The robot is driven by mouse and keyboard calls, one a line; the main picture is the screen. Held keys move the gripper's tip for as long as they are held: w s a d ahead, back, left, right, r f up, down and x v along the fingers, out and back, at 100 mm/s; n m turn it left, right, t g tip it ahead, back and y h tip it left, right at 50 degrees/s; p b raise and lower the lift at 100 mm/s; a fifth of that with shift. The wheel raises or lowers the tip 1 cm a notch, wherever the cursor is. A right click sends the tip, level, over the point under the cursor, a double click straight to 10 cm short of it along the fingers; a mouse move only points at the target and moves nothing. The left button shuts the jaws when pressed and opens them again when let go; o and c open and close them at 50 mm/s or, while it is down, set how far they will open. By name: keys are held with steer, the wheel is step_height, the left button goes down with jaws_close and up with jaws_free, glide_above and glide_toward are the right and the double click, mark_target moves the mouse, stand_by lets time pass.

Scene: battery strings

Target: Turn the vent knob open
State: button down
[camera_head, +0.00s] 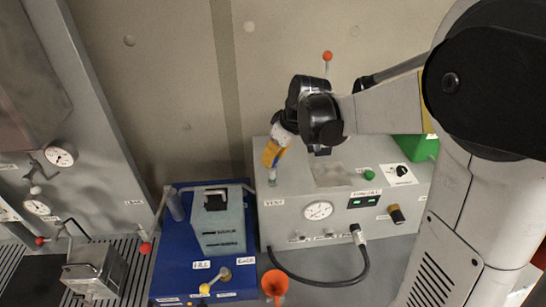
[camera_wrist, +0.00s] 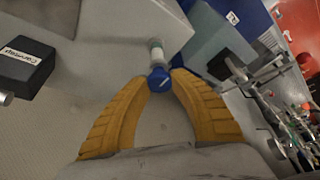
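The vent knob is a small blue knob (camera_wrist: 159,80) on a pale, silvery stem. In the head view, its stem (camera_head: 272,179) rises from the left end of a grey box's top, above a VENT label. My gripper (camera_head: 271,153) is over that stem, tilted, with its yellow fingers pointing down. In the wrist view, the fingertips of my gripper (camera_wrist: 160,82) sit on either side of the blue knob and appear to touch it. The knob is mostly hidden by the fingers in the head view. I cannot tell its turn angle.
The grey box (camera_head: 292,225) carries a gauge (camera_head: 319,210), a green button (camera_head: 369,174) and a black dial (camera_head: 402,170). A blue unit (camera_head: 173,258) stands to its left. An orange funnel (camera_head: 275,283) and a black hose (camera_head: 340,282) are in front.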

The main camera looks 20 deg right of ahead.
steer(key=shift+m, duration=0.3)
steer(key=m+h+b, duration=0.1)
steer(key=m, duration=0.2)
steer(key=shift+s+a+f+t, duration=0.1)
steer(key=shift+t, duration=0.3)
steer(key=m+h+b, duration=0.2)
steer(key=m, duration=0.3)
steer(key=shift+a+m, duration=0.1)
steer(key=shift+m, duration=0.3)
steer(key=m+h+b, duration=0.1)
steer(key=m+h, duration=0.1)
steer(key=m, duration=0.2)
steer(key=shift+m+g, duration=0.3)
steer(key=shift+m+g+h+b, duration=0.45)
steer(key=shift+m+g, duration=0.25)
steer(key=shift+m, duration=1.3)
steer(key=c, duration=1)
jaws_free()
steer(key=shift+c, duration=0.2)
